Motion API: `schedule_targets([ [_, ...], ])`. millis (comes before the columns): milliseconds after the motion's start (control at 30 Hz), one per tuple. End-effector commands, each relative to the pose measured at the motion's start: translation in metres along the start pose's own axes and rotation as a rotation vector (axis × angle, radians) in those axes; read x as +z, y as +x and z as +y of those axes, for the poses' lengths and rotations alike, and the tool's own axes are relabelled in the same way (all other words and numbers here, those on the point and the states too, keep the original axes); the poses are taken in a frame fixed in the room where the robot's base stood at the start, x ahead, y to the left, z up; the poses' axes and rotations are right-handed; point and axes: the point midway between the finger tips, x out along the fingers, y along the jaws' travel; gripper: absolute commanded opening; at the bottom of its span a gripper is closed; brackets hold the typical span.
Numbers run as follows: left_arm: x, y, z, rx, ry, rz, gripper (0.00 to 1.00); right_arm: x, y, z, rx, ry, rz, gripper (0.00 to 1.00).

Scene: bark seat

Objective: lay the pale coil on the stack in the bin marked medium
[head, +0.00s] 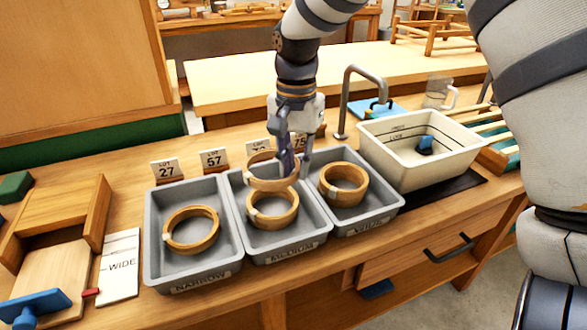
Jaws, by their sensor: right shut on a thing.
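My right gripper (293,160) reaches down over the middle grey bin and is shut on the right side of a pale wooden coil (262,182). The held coil is above another coil (272,221) that lies in the bin marked MEDIUM (292,256). The two overlap in the picture, and I cannot tell whether they touch. The fingers hide part of the held coil's right side. My left gripper is not in view.
The NARROW bin (194,284) on the left holds one coil (191,246). The right grey bin (371,222) holds a coil (343,199). Lot cards such as 27 (167,169) stand behind the bins. A cream basin (402,171) with a tap (348,90) stands at right.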

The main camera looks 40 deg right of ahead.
Motion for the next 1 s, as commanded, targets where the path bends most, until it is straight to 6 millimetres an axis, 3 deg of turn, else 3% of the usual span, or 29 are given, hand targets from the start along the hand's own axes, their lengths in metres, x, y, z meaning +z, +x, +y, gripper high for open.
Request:
schedule_targets([
  [233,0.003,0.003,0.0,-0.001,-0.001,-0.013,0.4,-0.002,0.007,0.0,0.003,0.012,-0.004,0.0],
  [700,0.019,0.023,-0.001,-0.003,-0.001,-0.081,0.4,-0.002,0.063,0.001,0.002,0.011,-0.002,0.0],
  [1000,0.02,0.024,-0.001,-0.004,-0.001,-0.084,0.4,-0.002,0.073,0.0,-0.001,0.011,0.0,0.0],
])
